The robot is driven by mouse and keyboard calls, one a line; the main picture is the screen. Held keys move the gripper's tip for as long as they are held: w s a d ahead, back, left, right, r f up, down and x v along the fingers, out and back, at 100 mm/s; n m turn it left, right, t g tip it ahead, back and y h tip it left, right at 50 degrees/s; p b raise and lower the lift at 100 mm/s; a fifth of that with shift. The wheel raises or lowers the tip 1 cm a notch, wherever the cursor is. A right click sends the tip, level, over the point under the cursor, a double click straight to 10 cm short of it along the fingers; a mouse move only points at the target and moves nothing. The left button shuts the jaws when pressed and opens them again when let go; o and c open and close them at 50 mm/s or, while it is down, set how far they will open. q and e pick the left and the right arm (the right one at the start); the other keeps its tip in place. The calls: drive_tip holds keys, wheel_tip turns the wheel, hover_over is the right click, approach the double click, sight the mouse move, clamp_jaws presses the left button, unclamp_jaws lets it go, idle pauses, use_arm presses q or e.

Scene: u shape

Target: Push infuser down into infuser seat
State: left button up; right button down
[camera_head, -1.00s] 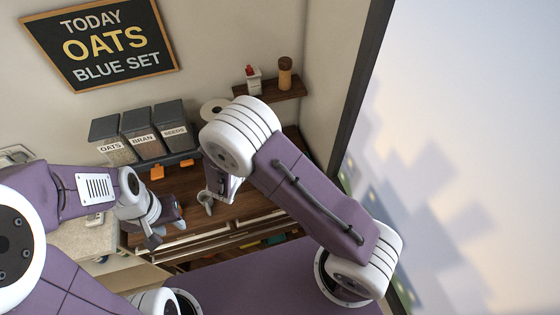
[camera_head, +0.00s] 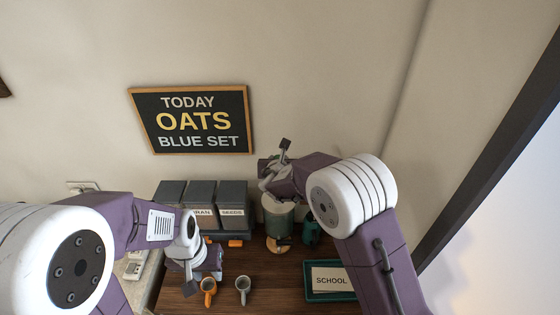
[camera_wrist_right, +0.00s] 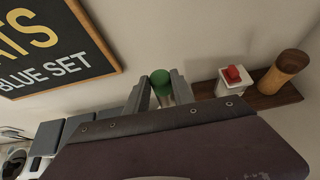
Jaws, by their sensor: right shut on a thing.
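My right gripper (camera_wrist_right: 161,75) is shut on a green round-topped knob (camera_wrist_right: 160,82), which shows between its two fingers in the right wrist view. I cannot tell for sure that this is the infuser. In the head view the right gripper (camera_head: 268,180) is above a pale green canister (camera_head: 279,219), partly hiding its top. I cannot tell whether the canister is the infuser seat, or whether anything touches it.
Labelled bins (camera_head: 201,205) stand along the back left. A dark green mug (camera_head: 311,232) stands right of the canister. A wooden shelf (camera_wrist_right: 262,95) holds a red-topped box and a brown jar.

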wheel_tip(320, 180, down, 16)
drive_tip(key=b, duration=0.7)
drive_tip(key=shift+w+d+f, duration=0.1)
drive_tip(key=shift+w, duration=0.05)
drive_tip(key=shift+f, duration=0.5)
drive_tip(key=c, duration=1)
unclamp_jaws()
